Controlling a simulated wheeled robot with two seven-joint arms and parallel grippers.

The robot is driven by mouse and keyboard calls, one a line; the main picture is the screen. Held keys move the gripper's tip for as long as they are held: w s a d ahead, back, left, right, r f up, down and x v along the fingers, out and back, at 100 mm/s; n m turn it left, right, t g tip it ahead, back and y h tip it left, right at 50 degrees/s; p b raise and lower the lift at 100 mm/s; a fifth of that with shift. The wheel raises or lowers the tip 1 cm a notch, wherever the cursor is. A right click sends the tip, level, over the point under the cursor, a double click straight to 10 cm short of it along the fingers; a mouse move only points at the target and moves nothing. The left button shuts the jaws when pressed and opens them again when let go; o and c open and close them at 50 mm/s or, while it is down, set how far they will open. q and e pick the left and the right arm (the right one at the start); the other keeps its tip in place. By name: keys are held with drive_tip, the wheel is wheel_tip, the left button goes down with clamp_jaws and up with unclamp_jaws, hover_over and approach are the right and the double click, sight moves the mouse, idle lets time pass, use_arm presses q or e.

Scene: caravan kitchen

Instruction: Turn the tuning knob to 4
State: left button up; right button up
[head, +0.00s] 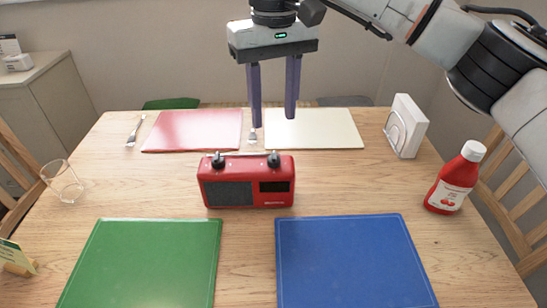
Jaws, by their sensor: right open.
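A red radio (247,182) stands upright on the wooden table, with a dark speaker grille on its left and a dark display on its right. Two dark knobs sit on its top edge, a left knob (218,160) and a right knob (273,159). Which one is the tuning knob, and any numbers on it, are too small to read. My right gripper (273,123) points down above and behind the radio, near the right knob in the picture. Its two purple fingers are apart with nothing between them. My left gripper is not in view.
A green mat (143,262) and a blue mat (352,262) lie in front of the radio, a red mat (195,130) and a cream mat (312,128) behind. A ketchup bottle (455,180) and napkin holder (405,126) stand right, a glass (62,182) left.

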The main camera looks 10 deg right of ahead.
sight(274, 154)
wheel_tip(274, 154, down, 10)
drive_tip(key=shift+f+b, duration=0.1)
drive_tip(key=shift+b, duration=0.25)
clamp_jaws()
